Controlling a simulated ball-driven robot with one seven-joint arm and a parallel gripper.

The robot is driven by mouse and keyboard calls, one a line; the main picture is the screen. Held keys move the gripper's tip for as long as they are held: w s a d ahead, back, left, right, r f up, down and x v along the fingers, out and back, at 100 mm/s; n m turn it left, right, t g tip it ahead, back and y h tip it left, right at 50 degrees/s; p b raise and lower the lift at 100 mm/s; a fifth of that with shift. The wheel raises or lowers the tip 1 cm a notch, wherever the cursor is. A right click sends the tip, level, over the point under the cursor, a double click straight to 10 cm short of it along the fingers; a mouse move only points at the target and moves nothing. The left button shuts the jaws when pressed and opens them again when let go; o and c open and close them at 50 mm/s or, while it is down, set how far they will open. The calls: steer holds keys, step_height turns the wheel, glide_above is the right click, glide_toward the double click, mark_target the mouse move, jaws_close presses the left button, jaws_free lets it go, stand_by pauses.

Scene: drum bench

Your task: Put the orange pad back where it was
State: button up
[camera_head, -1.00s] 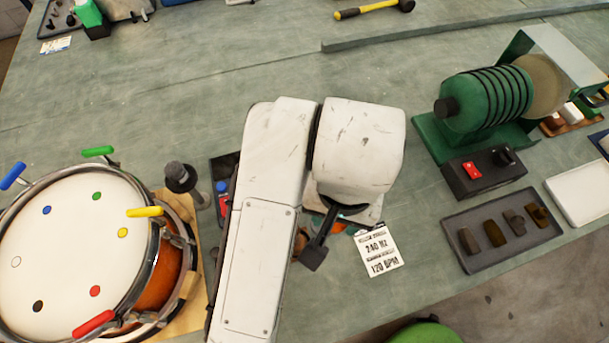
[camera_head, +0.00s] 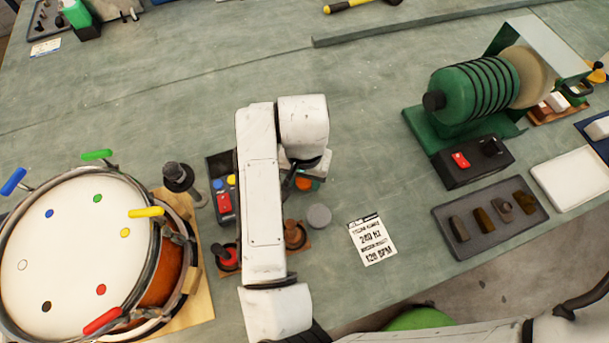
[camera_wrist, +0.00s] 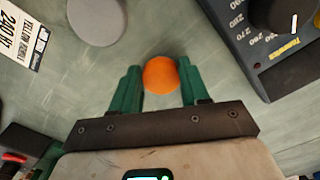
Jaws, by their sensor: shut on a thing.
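The orange pad (camera_wrist: 160,75) is a small round disc. In the wrist view it sits between the two green fingertips of my gripper (camera_wrist: 161,84), which is shut on it. In the head view the orange pad (camera_head: 304,184) shows only partly beneath my wrist, beside a green finger. A round grey disc (camera_head: 319,215) lies on the bench just in front of my gripper; it also shows in the wrist view (camera_wrist: 97,20). I cannot tell how high the orange pad is above the bench.
A dark tuner box (camera_head: 222,190) stands left of my arm. Red (camera_head: 228,257) and brown (camera_head: 296,235) knobbed pieces stand nearby. A printed card (camera_head: 372,240) lies to the right. The drum (camera_head: 75,250) fills the left; a green machine (camera_head: 475,95) stands at right.

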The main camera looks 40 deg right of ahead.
mark_target(305, 181)
steer(key=shift+f, duration=0.4)
steer(key=shift+f, duration=0.1)
steer(key=o, duration=1.1)
step_height(305, 181, up, 12)
steer(key=shift+r, duration=0.15)
